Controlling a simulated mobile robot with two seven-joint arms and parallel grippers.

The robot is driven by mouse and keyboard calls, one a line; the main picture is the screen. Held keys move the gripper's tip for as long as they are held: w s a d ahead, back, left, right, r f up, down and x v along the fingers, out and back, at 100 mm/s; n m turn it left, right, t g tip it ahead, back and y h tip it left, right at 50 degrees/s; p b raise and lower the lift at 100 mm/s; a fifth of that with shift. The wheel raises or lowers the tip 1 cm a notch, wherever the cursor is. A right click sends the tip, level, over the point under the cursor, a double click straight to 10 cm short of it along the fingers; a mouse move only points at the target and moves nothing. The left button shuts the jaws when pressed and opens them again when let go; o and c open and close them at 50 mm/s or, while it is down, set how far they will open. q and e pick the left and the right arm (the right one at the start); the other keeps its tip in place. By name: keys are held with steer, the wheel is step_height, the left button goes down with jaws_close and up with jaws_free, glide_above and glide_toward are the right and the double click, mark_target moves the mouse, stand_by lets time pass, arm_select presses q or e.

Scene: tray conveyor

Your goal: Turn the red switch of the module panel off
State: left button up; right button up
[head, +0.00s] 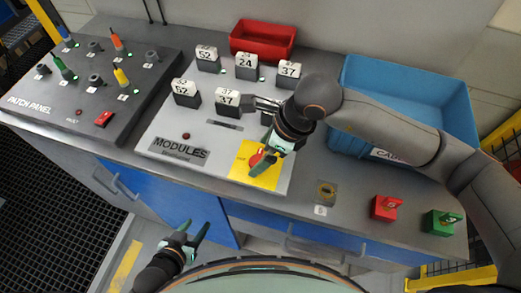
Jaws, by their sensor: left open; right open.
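The module panel (205,141) is a light grey board in the middle of the bench, labelled MODULES. Its red switch (256,159) sits on a yellow plate (266,181) at the panel's front right corner. My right gripper (261,161) is open, with its green fingers pointing down at the switch. The fingers partly cover the switch, so I cannot tell whether they touch it or which way it is set. My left gripper (194,231) is open and empty, low in front of the bench.
Numbered modules (187,98) stand on the panel. The patch panel (75,105) with coloured plugs is at left. A red bin (263,42) is behind, and a blue bin (455,108) is at right. Red (383,208) and green (437,222) blocks stand at the front right.

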steer(key=shift+a+f, duration=0.2)
steer(key=shift+f, duration=0.4)
